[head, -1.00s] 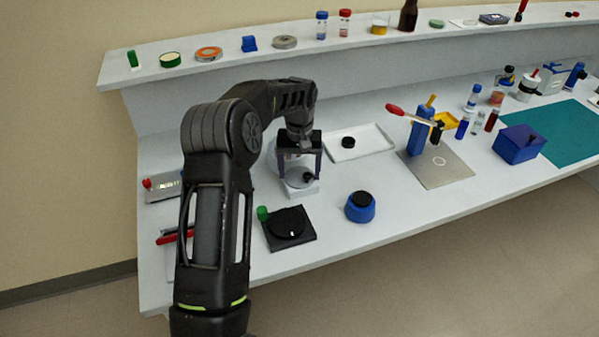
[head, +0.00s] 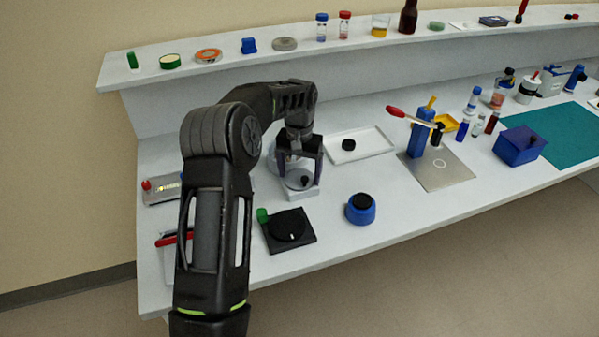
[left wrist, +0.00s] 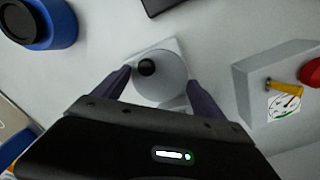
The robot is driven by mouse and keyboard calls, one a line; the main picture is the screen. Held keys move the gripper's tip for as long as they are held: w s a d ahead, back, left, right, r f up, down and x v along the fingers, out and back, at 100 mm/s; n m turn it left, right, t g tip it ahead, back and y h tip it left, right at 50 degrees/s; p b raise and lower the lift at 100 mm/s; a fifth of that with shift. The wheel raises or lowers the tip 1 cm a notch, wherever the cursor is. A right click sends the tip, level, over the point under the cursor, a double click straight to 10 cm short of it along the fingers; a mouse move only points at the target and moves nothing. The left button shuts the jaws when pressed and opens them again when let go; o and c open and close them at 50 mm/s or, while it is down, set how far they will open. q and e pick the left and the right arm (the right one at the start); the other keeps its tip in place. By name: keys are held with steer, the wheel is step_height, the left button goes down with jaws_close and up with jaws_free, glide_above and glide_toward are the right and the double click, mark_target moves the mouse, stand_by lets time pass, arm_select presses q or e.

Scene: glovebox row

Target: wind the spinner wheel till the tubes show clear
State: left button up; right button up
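The spinner (head: 303,194) is a pale device with a round grey wheel (head: 297,180) and a small black crank knob (head: 305,181). In the left wrist view the wheel (left wrist: 170,85) lies between my fingers, with the knob (left wrist: 146,67) at its upper left. My left gripper (head: 300,178) is open above the wheel, its dark fingers spread on either side; the left wrist view shows the same (left wrist: 160,76). I cannot tell whether a finger touches the wheel. No tubes can be made out in the spinner. My right gripper is out of view.
A black dial plate (head: 290,240) and a blue jar with a black lid (head: 361,216) stand in front. A box with a red knob (head: 163,189) is left. A white tray (head: 372,150) stands behind right. The bench front, right of the jar, is clear.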

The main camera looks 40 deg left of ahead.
mark_target(299, 178)
arm_select(q)
steer(key=o, duration=0.3)
steer(key=shift+o, duration=0.2)
steer(key=shift+r, duration=0.1)
step_height(299, 178, up, 8)
steer(key=shift+f+b, duration=0.2)
steer(key=shift+b, duration=0.4)
steer(key=shift+f, duration=0.1)
stand_by(0.4)
